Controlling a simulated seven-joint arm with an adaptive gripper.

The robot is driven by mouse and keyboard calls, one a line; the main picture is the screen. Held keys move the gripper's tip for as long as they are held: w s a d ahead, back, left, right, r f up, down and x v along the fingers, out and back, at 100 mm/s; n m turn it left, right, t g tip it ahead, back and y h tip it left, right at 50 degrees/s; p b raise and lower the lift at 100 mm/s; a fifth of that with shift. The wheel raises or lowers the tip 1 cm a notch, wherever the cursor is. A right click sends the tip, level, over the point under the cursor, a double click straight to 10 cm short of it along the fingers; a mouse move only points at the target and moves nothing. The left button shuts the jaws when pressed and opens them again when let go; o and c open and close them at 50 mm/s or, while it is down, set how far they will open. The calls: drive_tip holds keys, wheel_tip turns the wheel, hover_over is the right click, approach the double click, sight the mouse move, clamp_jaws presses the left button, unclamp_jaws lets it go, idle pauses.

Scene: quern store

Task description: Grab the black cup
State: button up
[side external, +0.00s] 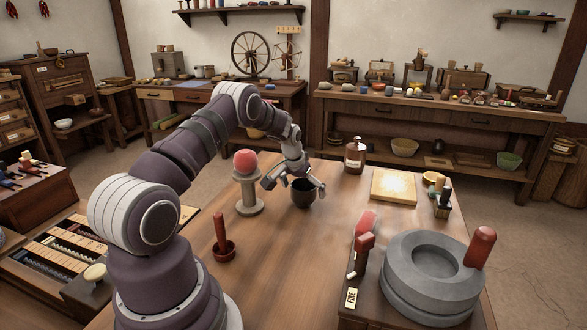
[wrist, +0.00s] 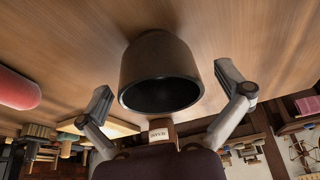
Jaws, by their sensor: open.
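The black cup (side external: 303,196) stands upright on the wooden table in the side external view, just under my gripper (side external: 294,184). In the wrist view the dark cup (wrist: 160,62) fills the middle, with its round open mouth showing. My gripper's two fingers (wrist: 164,80) are spread wide, one on each side of the cup, with visible gaps to it in that view. The gripper is open and holds nothing. In the side external view, part of the cup's rim is hidden by the fingers.
A pedestal (side external: 249,195) with a red ball (side external: 245,161) stands close left of the gripper. A grey quern stone (side external: 410,291) is front right.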

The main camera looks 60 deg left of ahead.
drive_tip(key=c, duration=1.3)
drive_tip(key=shift+r, duration=0.1)
